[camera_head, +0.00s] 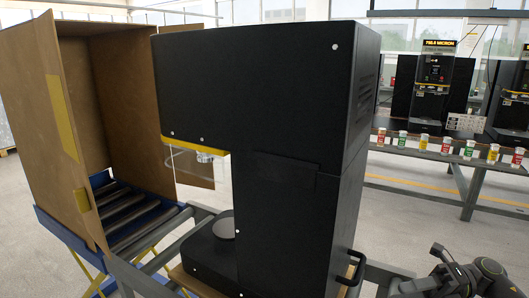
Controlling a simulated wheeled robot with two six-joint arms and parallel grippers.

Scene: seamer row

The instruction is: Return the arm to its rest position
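Part of my dark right arm shows at the bottom right corner, low beside the black machine. A slim dark piece there may belong to its gripper, but the fingers cannot be made out clearly. The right arm appears apart from the machine's side handle (351,272). I see nothing held there. My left arm and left gripper are not in view. The large black seaming machine (262,90) fills the middle, with a round plate (225,228) on its base under the head. No can or cup shows on that plate.
An open cardboard box (45,110) stands over a roller conveyor (135,215) with a blue frame at left. A far bench (450,160) at right holds several red, green and yellow cups and another machine (436,90). Open floor lies between.

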